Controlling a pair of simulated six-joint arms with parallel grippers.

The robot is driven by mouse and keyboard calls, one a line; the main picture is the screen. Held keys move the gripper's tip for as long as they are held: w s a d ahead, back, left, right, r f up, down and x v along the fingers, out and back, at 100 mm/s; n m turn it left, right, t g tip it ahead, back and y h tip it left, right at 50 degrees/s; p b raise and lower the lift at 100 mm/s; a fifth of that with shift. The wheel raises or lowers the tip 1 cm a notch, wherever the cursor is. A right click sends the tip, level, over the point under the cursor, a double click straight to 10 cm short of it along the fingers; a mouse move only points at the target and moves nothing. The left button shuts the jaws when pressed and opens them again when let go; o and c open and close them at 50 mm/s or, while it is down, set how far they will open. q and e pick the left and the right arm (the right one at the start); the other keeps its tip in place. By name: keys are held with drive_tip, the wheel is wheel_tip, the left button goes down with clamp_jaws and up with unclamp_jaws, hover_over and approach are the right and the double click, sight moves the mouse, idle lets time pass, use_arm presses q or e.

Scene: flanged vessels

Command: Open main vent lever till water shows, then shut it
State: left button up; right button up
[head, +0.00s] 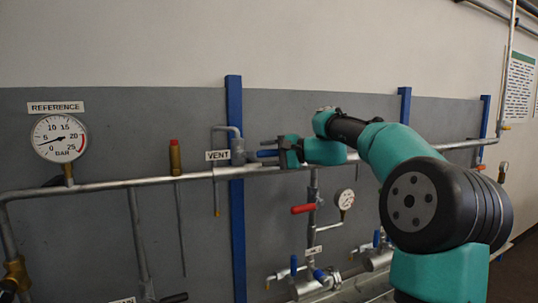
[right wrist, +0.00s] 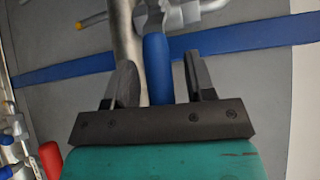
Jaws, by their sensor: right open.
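The main vent lever (head: 267,153) has a blue grip and lies roughly level, just right of the VENT label (head: 217,156) and the blue post. In the right wrist view its blue grip (right wrist: 157,60) points from the metal valve (right wrist: 168,15) down between my fingers. My right gripper (head: 285,153) is open, with one finger on each side of the grip and a visible gap to each; it also shows in the right wrist view (right wrist: 160,78). The thin vent pipe (head: 216,185) hangs down left of the post, and I see no water at its tip. My left gripper is out of view.
A long silver pipe (head: 110,185) runs along the grey wall panel. The REFERENCE gauge (head: 59,138) is at left. A red-handled valve (head: 304,209) and a small gauge (head: 345,199) sit below my right arm. Blue posts (head: 238,240) cross the panel.

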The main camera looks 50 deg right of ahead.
clamp_jaws()
idle(0.4)
